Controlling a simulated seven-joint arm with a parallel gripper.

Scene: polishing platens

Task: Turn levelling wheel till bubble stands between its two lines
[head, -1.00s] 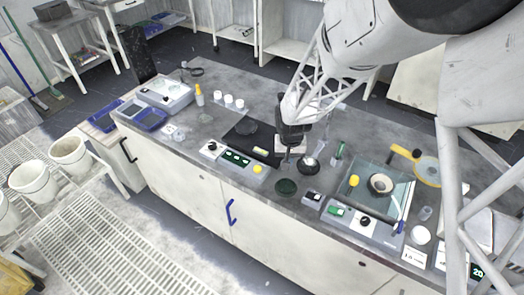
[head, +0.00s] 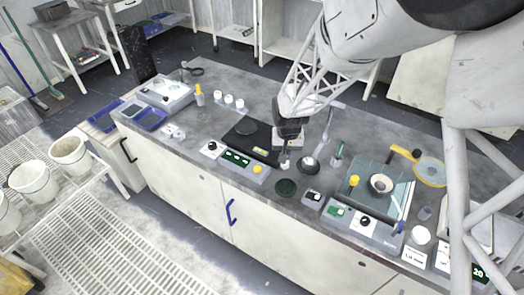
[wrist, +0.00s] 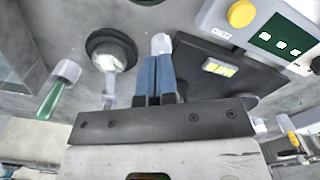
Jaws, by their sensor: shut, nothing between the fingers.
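A black plate (head: 240,138) lies mid-bench and carries a small bubble vial (head: 261,150) with a yellow-green face. The vial also shows in the wrist view (wrist: 219,68); the bubble is too small to place against its lines. My gripper (head: 285,158) points down at the plate's right edge. In the wrist view its blue fingers (wrist: 156,62) are together with nothing between them. A small pale knob (wrist: 160,43), perhaps the levelling wheel, shows at the fingertips, beside the plate. I cannot tell whether the fingers touch it.
A grey box with a yellow button (head: 257,169) and green displays stands in front of the plate. A round dish with a shiny ball (head: 309,163) and a green-handled tool (head: 338,158) lie to the right. A dark green disc (head: 286,187) lies near the front edge.

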